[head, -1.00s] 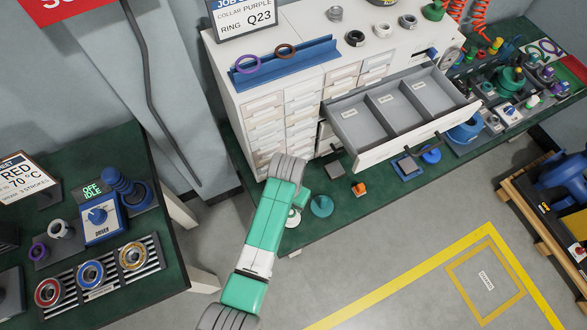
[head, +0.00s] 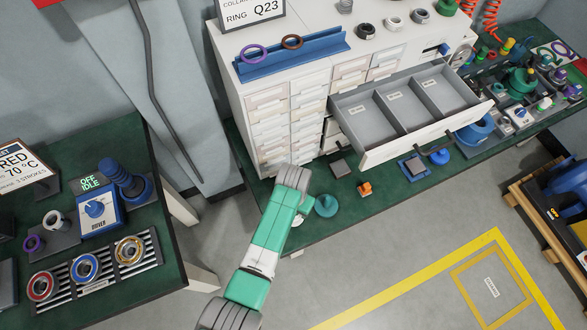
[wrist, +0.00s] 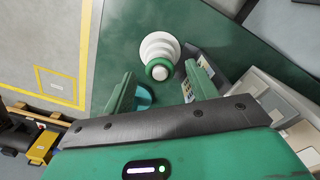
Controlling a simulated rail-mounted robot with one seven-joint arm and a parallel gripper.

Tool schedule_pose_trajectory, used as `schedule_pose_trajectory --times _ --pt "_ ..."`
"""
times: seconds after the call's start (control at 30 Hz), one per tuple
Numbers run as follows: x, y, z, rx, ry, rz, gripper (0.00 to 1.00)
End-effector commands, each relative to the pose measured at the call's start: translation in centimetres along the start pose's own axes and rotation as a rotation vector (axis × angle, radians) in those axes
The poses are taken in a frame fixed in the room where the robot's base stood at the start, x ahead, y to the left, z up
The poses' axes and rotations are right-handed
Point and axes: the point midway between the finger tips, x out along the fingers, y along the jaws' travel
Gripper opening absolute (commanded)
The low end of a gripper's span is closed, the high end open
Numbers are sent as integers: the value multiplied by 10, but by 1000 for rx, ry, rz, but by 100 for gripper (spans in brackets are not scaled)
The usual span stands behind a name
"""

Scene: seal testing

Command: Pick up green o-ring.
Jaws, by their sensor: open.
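A green o-ring (wrist: 159,69) sits around a white stepped cone (wrist: 160,46) on the green bench top in the wrist view. The cone's small white tip shows through the ring. My gripper (wrist: 158,76) is open and empty, with one green finger to the left of the ring and one to the right. A gap shows between the ring and each finger. In the head view the white cone (head: 298,221) is mostly hidden behind my arm, and the ring cannot be made out there.
A teal disc-shaped part (head: 326,206) stands close to the cone; the left finger partly covers it in the wrist view (wrist: 144,96). An orange part (head: 365,188) lies farther right. An open grey drawer (head: 398,120) juts over the bench from the white cabinet (head: 246,131).

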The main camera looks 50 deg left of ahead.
Motion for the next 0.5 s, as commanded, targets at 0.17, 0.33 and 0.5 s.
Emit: schedule_pose_trajectory --times 0.17,0.33,0.5 --pt "2 0 0 0 0 0 57" --pt "4 0 0 0 1 0 57" --pt "4 0 0 0 1 0 57"
